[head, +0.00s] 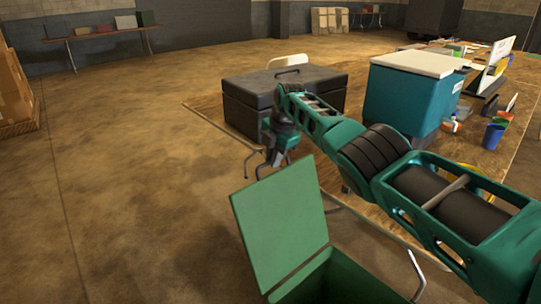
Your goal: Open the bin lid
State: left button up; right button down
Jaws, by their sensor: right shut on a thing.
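The green bin (338,282) stands at the bottom of the head view, its dark inside partly showing. Its green lid (282,222) is raised, standing steeply at the left side of the opening with its inner face showing. My right arm reaches in from the right, above the bin. My right gripper (274,156) is at the lid's upper edge, shut on the lid; the fingertips are small and dark, and the exact contact is hard to see. My left gripper is not in view.
A wooden table (208,104) behind the bin bears a black toolbox (285,96), a teal cooler (408,96) with a white lid, a blue cup (493,136) and small clutter. Cardboard boxes (12,88) stand at far left. The floor on the left is clear.

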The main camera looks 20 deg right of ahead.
jog(key=shift+w+r, duration=0.1)
jog(key=shift+w, duration=0.05)
jog(key=c, duration=1.2)
grip_release()
jog(key=shift+r+p, duration=0.35)
jog(key=shift+r, duration=0.05)
jog(key=shift+p+v, duration=1.15)
jog(key=shift+v, duration=4.95)
jog(key=shift+f, duration=0.1)
